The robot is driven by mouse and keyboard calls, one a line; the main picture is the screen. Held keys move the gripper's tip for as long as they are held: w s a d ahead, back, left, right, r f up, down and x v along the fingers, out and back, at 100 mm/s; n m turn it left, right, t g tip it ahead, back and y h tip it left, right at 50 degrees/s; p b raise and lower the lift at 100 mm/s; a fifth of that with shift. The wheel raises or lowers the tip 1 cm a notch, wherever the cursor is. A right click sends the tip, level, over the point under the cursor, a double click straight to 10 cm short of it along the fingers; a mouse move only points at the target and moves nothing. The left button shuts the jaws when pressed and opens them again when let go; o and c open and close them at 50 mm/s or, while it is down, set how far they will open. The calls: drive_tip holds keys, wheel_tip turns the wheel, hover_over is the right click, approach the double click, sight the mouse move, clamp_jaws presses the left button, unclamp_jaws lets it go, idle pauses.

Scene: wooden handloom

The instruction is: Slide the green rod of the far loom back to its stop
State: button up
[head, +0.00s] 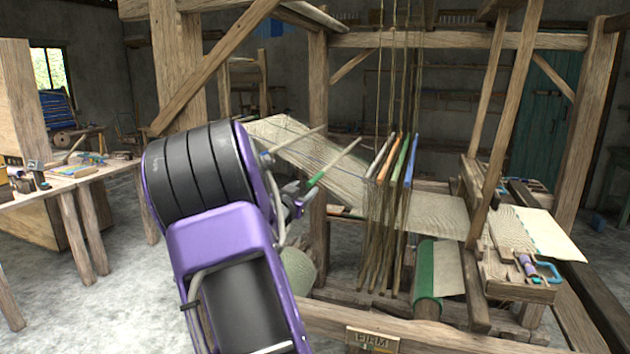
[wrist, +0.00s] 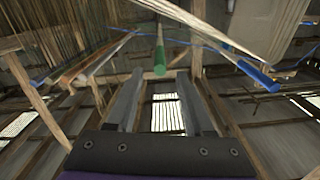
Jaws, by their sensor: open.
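A pale rod with a green end (head: 318,178) sticks out beside the slanting threads of the wooden loom (head: 440,40) in the head view. In the wrist view the green end (wrist: 160,58) hangs upright in the picture, just beyond and between my fingertips. My gripper (head: 300,190) is open beside the green end; in the wrist view its two fingers (wrist: 160,76) stand apart with nothing held between them. I cannot tell whether a finger touches the rod. The rod's stop cannot be made out.
A blue-ended rod (wrist: 257,75) and an orange-brown one (wrist: 80,75) flank the green end in the wrist view. Several coloured bars (head: 392,160) hang at the loom's middle. A workbench (head: 85,180) stands left; floor between is clear.

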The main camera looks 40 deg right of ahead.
sight(315, 177)
drive_tip(key=x, duration=0.8)
drive_tip(key=shift+w+d, duration=0.2)
drive_tip(key=shift+d, duration=0.15)
clamp_jaws()
idle(1.0)
